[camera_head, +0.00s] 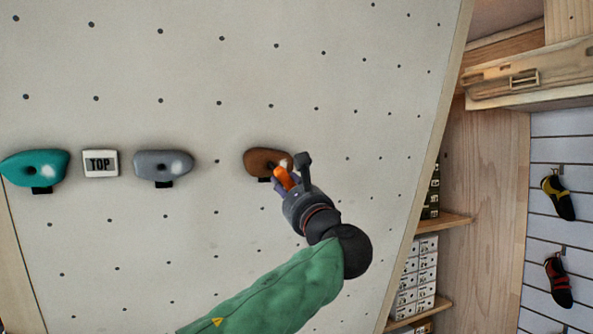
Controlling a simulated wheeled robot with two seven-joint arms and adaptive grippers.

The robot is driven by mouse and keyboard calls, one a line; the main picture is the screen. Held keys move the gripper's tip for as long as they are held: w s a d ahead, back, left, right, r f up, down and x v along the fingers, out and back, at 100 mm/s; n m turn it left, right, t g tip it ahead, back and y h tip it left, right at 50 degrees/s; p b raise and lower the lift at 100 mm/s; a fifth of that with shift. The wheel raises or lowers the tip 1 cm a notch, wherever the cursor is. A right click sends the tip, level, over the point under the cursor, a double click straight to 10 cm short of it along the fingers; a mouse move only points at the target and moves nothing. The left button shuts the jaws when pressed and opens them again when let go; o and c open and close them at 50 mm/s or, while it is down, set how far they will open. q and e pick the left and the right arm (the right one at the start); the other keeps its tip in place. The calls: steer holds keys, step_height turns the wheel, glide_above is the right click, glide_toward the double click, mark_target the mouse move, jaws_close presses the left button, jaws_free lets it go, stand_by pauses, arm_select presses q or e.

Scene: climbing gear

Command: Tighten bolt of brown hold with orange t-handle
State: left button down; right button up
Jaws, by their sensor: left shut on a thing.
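The brown hold (258,161) is on the pale climbing wall, right of the grey hold. The orange t-handle (283,178) is at the hold's lower right side. My left gripper (290,178) is shut on the t-handle, close in front of the hold. The tip of the t-handle and the hold's bolt are hidden or too small to make out, so I cannot tell whether they are engaged. My right gripper is not in view.
The wall (200,80) above is clear. Shelves with boxes (417,275) and hanging climbing shoes (558,198) are beyond the wall's right edge.

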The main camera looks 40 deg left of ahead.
arm_select(q)
steer(key=m+p, duration=0.3)
steer(key=shift+r+m, duration=0.3)
steer(key=shift+r, duration=0.05)
steer(key=shift+s+f+b, duration=0.1)
steer(key=shift+f+b, duration=0.2)
steer(key=shift+d+f, duration=0.2)
steer(key=shift+d, duration=0.05)
steer(key=shift+b+v, duration=0.45)
steer(key=shift+v, duration=0.75)
steer(key=shift+r, duration=0.1)
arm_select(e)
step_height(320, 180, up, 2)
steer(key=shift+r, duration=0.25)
